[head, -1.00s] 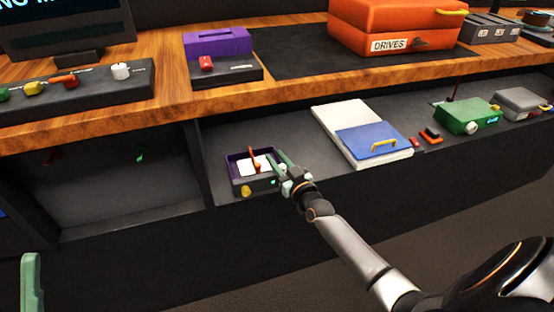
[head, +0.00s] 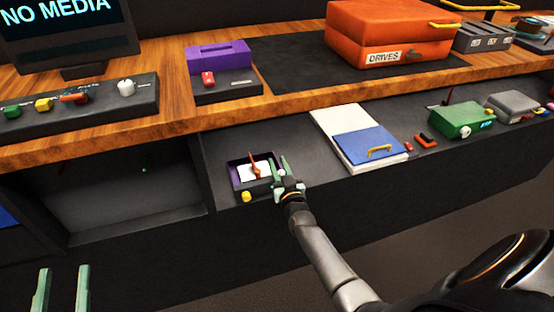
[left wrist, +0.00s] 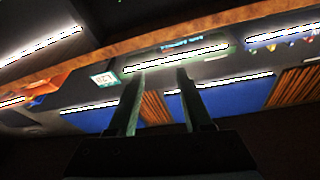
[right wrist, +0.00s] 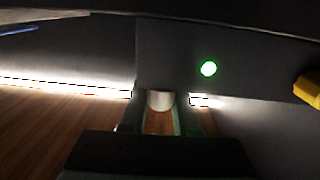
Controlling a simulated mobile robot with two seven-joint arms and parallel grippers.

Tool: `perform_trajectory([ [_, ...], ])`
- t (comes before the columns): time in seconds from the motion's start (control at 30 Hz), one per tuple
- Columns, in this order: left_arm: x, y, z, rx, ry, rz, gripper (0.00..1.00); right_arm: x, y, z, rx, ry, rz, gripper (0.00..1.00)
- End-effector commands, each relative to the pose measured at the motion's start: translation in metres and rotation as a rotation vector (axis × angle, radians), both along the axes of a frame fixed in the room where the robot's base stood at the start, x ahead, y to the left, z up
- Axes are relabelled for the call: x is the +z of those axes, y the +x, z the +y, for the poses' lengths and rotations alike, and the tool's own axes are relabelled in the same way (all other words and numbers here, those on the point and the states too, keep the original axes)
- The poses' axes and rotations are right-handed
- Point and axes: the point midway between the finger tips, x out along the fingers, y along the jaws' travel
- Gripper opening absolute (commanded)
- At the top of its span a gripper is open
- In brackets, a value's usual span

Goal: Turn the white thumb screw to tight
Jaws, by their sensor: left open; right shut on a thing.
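The white thumb screw (right wrist: 160,98) is a short pale cylinder on the dark side of the small purple-rimmed box (head: 232,178) on the lower shelf. In the right wrist view it sits between the fingertips of my right gripper (right wrist: 161,112), which is shut on it. In the head view my right gripper (head: 280,172) is at the box's right side, and its fingers mostly hide the screw. My left gripper (head: 62,270) is open and empty at the lower left, far from the box.
The box has a yellow knob (head: 247,197), an orange pointer over a white face and a green light (right wrist: 208,69). A white-and-blue binder (head: 350,140) and a green device (head: 460,120) are to its right. A shelf divider (head: 203,175) stands to its left.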

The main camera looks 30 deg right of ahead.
Motion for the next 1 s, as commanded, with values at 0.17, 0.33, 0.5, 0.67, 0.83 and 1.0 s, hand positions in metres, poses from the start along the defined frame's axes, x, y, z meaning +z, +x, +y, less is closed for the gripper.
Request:
perform_trajectory([
  [0.17, -0.035, 0.005, 0.002, 0.020, 0.000, 0.151, 0.50, 0.004, 0.000, -0.004, -0.048, -0.001, -0.006, 0.00],
  [0.33, -0.046, 0.005, 0.003, 0.026, -0.002, 0.193, 0.50, 0.003, 0.000, -0.004, -0.058, -0.004, -0.005, 0.00],
  [0.5, -0.046, 0.005, 0.003, 0.026, -0.001, 0.191, 0.50, 0.003, -0.001, -0.004, -0.058, -0.005, -0.005, 0.00],
  [0.67, -0.046, 0.006, 0.003, 0.025, -0.001, 0.190, 0.50, 0.002, -0.001, -0.003, -0.057, -0.004, -0.005, 0.38],
  [0.83, -0.046, 0.006, 0.003, 0.026, 0.000, 0.190, 0.50, 0.002, -0.001, -0.002, -0.055, -0.003, -0.002, 0.57],
  [1.0, -0.046, 0.006, 0.003, 0.026, 0.000, 0.189, 0.50, 0.001, -0.001, -0.002, -0.054, -0.002, -0.002, 0.59],
])
